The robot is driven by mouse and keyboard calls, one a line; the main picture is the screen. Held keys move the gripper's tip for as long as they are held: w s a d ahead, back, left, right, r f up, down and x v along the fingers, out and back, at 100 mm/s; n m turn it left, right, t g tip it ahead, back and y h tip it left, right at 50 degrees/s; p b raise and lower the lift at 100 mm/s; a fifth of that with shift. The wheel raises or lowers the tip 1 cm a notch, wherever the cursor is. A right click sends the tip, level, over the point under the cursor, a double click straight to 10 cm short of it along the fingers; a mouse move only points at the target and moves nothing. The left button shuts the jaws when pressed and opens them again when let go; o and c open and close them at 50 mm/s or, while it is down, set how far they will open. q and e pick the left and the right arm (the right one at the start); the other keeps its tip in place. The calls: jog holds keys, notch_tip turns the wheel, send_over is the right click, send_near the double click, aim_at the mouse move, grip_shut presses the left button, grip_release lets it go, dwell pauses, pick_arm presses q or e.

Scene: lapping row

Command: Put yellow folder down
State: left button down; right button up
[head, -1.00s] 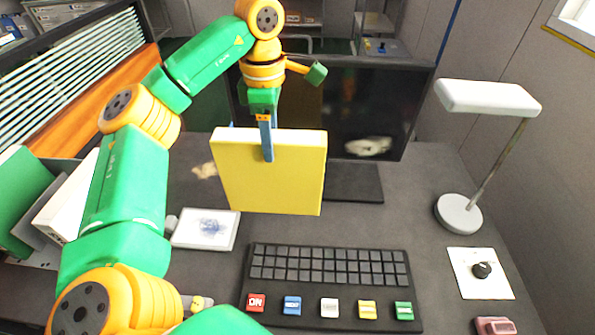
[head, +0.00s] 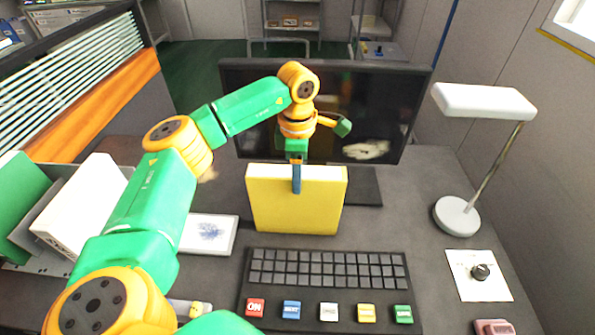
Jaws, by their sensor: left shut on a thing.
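The yellow folder (head: 295,205) is upright in front of the monitor and behind the keyboard in the head view. My left gripper (head: 297,180) is shut on its top edge, with one finger showing on the near face. The folder's lower edge appears at or close to the desk top; I cannot tell whether it touches. The folder hides part of the monitor's lower edge and stand. My right gripper is not in view.
A dark keyboard panel (head: 328,270) with coloured keys lies just in front. A monitor (head: 390,110) stands behind. A desk lamp (head: 458,216) and dial plate (head: 465,272) are at right. A white tablet (head: 210,235) and upright folders (head: 85,208) are at left.

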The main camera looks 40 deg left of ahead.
pick_arm(q)
jog(key=shift+c, duration=1)
grip_release()
